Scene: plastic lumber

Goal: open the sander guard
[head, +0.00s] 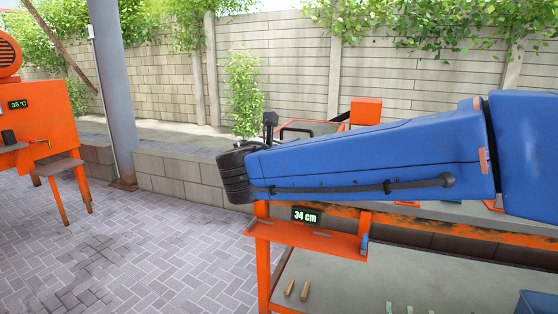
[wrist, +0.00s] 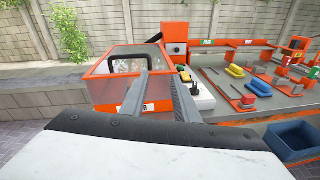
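The sander guard (wrist: 100,88), an orange-framed box with see-through panels, stands at the left end of the bench in the wrist view. A black bar-like handle (wrist: 112,57) shows at its upper part. I cannot tell surely whether the guard is fully closed. My gripper (wrist: 158,73) has its two grey fingers apart, with nothing between them. They overlap the guard's right part in the wrist view; contact is not visible. In the head view the guard's frame (head: 292,128) shows partly above my blue arm, which hides the rest.
An orange box (wrist: 175,31) stands behind the guard. Right of it, the bench holds a grey-white control unit (wrist: 203,98) and several coloured pieces. A blue bin (wrist: 292,140) is at lower right. The paved floor (head: 150,240) left of the bench is clear.

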